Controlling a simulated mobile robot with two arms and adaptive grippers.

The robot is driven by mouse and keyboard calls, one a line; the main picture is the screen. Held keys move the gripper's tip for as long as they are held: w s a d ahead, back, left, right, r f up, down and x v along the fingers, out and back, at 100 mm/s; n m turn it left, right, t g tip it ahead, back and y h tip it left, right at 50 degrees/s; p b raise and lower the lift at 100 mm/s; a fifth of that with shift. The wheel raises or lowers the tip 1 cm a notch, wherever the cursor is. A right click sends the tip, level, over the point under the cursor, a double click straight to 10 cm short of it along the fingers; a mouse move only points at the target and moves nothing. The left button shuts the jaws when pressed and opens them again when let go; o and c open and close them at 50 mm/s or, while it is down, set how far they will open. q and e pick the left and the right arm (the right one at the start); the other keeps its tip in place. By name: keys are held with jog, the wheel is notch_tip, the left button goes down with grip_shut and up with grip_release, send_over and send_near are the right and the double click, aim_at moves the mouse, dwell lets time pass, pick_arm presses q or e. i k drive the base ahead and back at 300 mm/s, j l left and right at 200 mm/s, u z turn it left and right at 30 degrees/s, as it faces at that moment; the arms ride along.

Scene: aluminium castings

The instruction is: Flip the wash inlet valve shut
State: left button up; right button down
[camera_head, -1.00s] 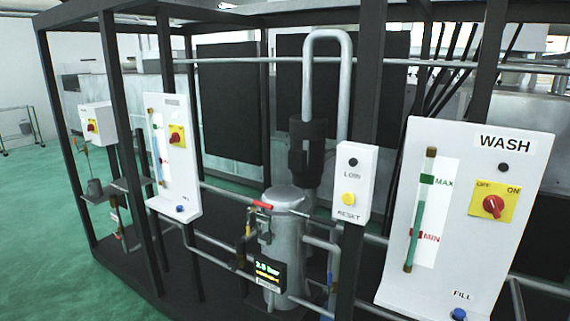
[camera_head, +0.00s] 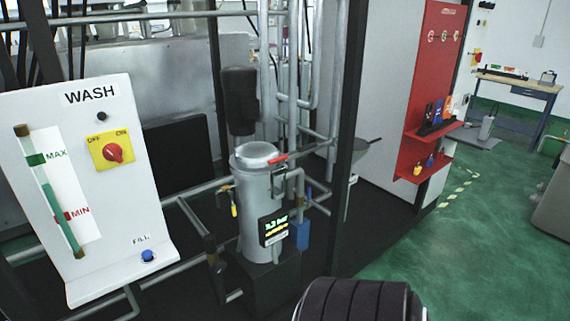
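The white WASH panel (camera_head: 105,200) stands at the left, with a red knob on a yellow OFF/ON plate (camera_head: 112,150), a level tube (camera_head: 50,192) and a blue FILL button (camera_head: 148,256). Right of it stands a grey canister (camera_head: 254,200) with a small lit display (camera_head: 272,227). A red lever (camera_head: 278,159) lies nearly level at the canister's upper right. A yellow lever (camera_head: 233,205) hangs down on its left side. Neither lever is labelled, so I cannot tell which is the wash inlet valve. Neither gripper is in view.
A dark frame post (camera_head: 347,130) stands right of the canister, with pipes around it. Further right are a red tool board with shelves (camera_head: 428,130) and a blue bench (camera_head: 515,86). Green floor (camera_head: 450,250) is open at the right.

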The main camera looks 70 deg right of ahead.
aim_at(309, 197)
jog(key=l+z, duration=0.2)
jog(key=z, duration=0.3)
jog(key=l+z, duration=0.15)
jog(key=z, duration=0.35)
jog(key=i+l+z, duration=0.1)
jog(key=z, duration=0.4)
jog(key=i+l+z, duration=0.25)
jog(key=i+l, duration=0.15)
jog(key=l, duration=0.15)
jog(key=i+l+z, duration=0.25)
jog(key=i+l, duration=0.2)
